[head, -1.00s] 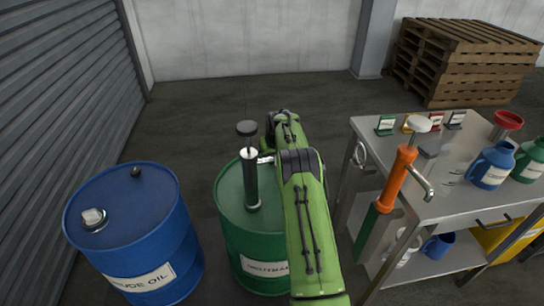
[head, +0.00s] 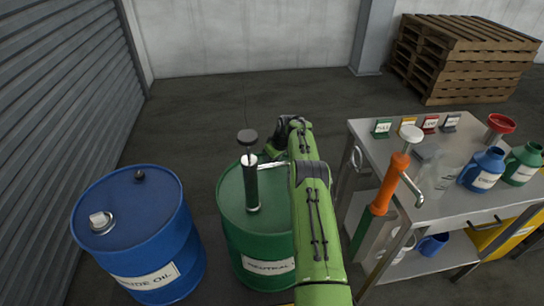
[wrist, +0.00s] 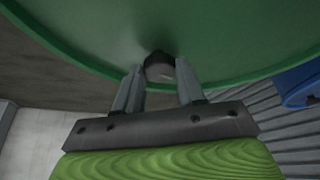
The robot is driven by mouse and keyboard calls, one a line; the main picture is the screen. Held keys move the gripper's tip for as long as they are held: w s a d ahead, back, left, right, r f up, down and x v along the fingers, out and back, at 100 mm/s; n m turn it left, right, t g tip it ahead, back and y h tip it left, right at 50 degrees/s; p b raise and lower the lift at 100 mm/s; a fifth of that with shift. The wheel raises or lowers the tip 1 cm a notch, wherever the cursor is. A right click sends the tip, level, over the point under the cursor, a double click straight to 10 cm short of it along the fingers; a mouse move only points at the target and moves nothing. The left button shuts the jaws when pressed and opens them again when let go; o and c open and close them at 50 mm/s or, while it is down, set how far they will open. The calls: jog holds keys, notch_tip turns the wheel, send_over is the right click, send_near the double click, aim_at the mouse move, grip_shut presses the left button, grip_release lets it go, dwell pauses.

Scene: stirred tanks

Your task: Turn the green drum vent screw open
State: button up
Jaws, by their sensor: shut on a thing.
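The green drum (head: 240,235) stands in the middle of the head view, with a label on its front and a dark hand pump (head: 250,185) upright in its top. My arm reaches over the right part of its lid and hides the vent screw in that view. In the wrist view, the dark, round vent screw (wrist: 158,66) stands on the green lid (wrist: 235,40) near the rim. My gripper (wrist: 160,74) has a finger on each side of the screw and is shut on it. How far the screw is turned cannot be told.
A blue drum (head: 130,235) stands to the left. On the right, a steel table (head: 395,160) holds jugs, a red funnel (head: 500,125) and small coloured labels. An orange pump (head: 385,185) stands at its near left side. Pallets (head: 465,60) are stacked behind.

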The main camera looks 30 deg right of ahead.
jog(key=shift+n, duration=0.6)
jog(key=o, duration=1)
jog(key=shift+o, duration=0.2)
jog(key=shift+s+d+r, duration=0.1)
jog(key=shift+r, duration=0.3)
jog(key=p+v, duration=0.3)
jog(key=v, duration=1.2)
jog(key=shift+d, duration=0.2)
jog(key=shift+f, duration=0.15)
